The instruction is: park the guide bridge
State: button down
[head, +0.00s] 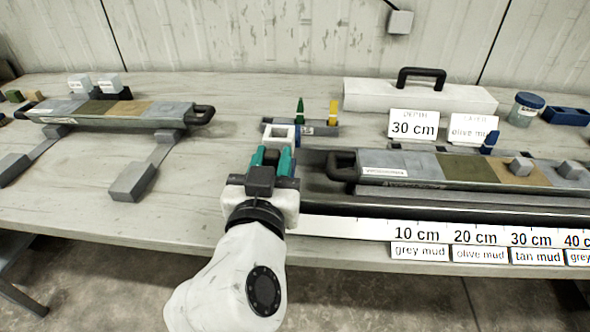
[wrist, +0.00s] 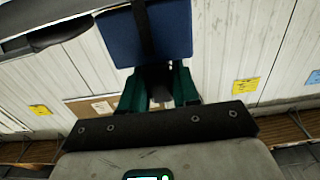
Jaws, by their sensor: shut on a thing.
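My gripper (head: 272,158) has teal fingers and is in the middle of the head view, just left of the near core liner (head: 440,170). In the wrist view my gripper (wrist: 158,88) is shut on a dark part of a blue piece (wrist: 174,35) with a black strip, which I take to be the guide bridge. In the head view that piece is mostly hidden by my fingers. A white square frame with blue edges (head: 269,131) shows just beyond the fingertips; I cannot tell whether it is part of the held piece or touches it.
A grey rack (head: 322,129) with green and yellow pegs stands behind the gripper. The near liner has a black handle and lies behind a centimetre scale (head: 345,228). A second liner (head: 110,110) rests on supports at left. A white case (head: 425,97) stands behind.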

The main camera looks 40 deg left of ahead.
jog(key=shift+s+a, duration=0.2)
jog(key=c, duration=0.9)
grip_release()
jog(key=shift+a, duration=0.15)
jog(key=v, duration=1)
jog(key=shift+s+d, duration=0.3)
jog(key=shift+d, duration=0.05)
